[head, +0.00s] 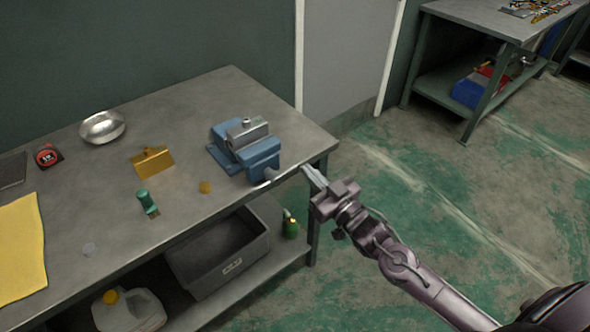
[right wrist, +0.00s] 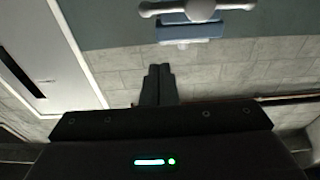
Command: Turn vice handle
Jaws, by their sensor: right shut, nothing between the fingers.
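The blue vice (head: 262,158) with a grey metal jaw block stands at the right end of the workbench. Its silver handle (head: 270,176) sticks out at the front by the bench edge. In the right wrist view the pale handle bar and its round hub (right wrist: 200,9) show at the top, with the vice's blue body (right wrist: 191,30) just below. My right gripper (head: 309,173) is just right of the handle, past the bench edge, apart from it. Its dark fingers (right wrist: 158,74) are together and empty. My left gripper is not in view.
The workbench (head: 222,100) also holds a metal bowl (head: 102,127), a brass-coloured piece (head: 152,161), a green-capped item (head: 147,202), a tape measure (head: 48,156) and a yellow cloth (head: 20,245). A grey bin (head: 222,262) sits on the lower shelf.

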